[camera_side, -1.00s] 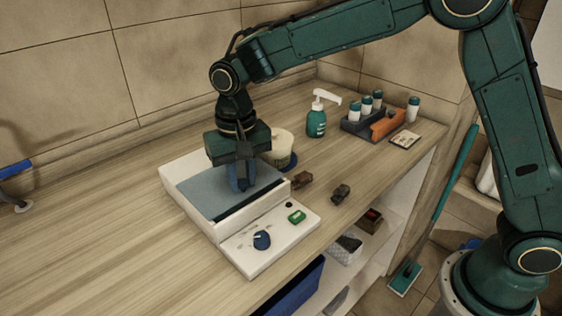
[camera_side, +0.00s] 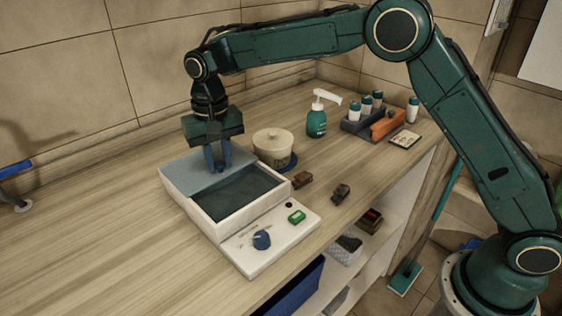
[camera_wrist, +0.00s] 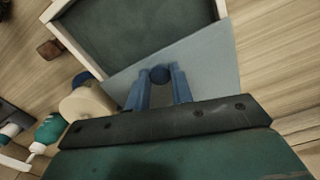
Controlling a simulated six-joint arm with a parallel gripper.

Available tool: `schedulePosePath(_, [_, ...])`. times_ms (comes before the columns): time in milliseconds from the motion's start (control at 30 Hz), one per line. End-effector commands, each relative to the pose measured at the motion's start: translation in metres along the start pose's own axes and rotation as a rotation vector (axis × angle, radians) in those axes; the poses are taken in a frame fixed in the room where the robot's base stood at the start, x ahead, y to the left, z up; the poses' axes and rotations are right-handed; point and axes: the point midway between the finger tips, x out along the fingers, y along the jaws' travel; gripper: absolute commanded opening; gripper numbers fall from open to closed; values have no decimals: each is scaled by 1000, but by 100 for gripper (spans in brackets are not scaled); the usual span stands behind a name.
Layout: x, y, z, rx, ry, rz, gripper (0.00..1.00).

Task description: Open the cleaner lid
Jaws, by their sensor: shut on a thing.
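The cleaner (camera_side: 222,221) is a white box on the wooden counter, with a front panel bearing a blue knob (camera_side: 262,240) and a green button (camera_side: 297,216). Its grey-blue flat lid (camera_side: 182,173) lies toward the back left of the box, leaving the dark basin (camera_side: 240,193) exposed at the front. My gripper (camera_side: 217,168) points down over the lid, its blue fingers shut on the lid's knob. In the wrist view the fingers close around a round blue lid knob (camera_wrist: 160,74), with the lid (camera_wrist: 207,66) beneath and the dark basin (camera_wrist: 140,30) beyond.
A lidded cream pot (camera_side: 272,148) stands close behind the cleaner's right side. Two small brown blocks (camera_side: 302,180) (camera_side: 341,192) lie to the right. A green pump bottle (camera_side: 316,121) and a rack of bottles (camera_side: 372,120) stand farther back. The counter's left side is clear.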

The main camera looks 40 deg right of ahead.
Motion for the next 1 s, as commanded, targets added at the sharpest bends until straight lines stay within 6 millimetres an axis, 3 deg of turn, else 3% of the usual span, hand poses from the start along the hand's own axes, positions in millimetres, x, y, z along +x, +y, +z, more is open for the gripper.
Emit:
schedulePosePath(100, [-2,-1,-1,-2,6,-4,0])
schedulePosePath(133, [-2,-1,-1,-2,6,-4,24])
schedulePosePath(233, [-2,-1,-1,-2,5,-4,44])
schedulePosePath(667, [-4,0,0,0,2,-2,45])
schedulePosePath(1000, [-37,0,-1,0,5,-4,45])
